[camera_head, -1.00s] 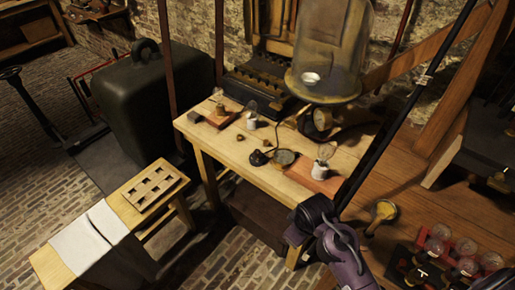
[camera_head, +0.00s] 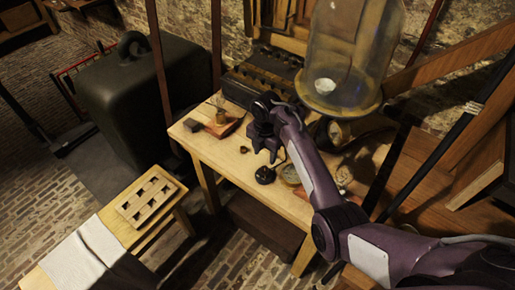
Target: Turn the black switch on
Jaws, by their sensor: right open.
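A small round black piece, which looks like the black switch (camera_head: 265,175), sits on the light wooden table (camera_head: 222,165). Its on or off position is too small to tell. My right gripper (camera_head: 264,153) is open and points down above the table, just behind the switch in the picture. It appears empty and apart from the switch. My right arm crosses the right side of the table and hides part of it. My left gripper is not in view.
A round brass-rimmed dial (camera_head: 290,174) lies right of the switch. A small dark block (camera_head: 192,125) and a bulb on a reddish base (camera_head: 222,126) stand at the table's left. A large glass bell jar (camera_head: 350,60) rises behind. The table's front left is clear.

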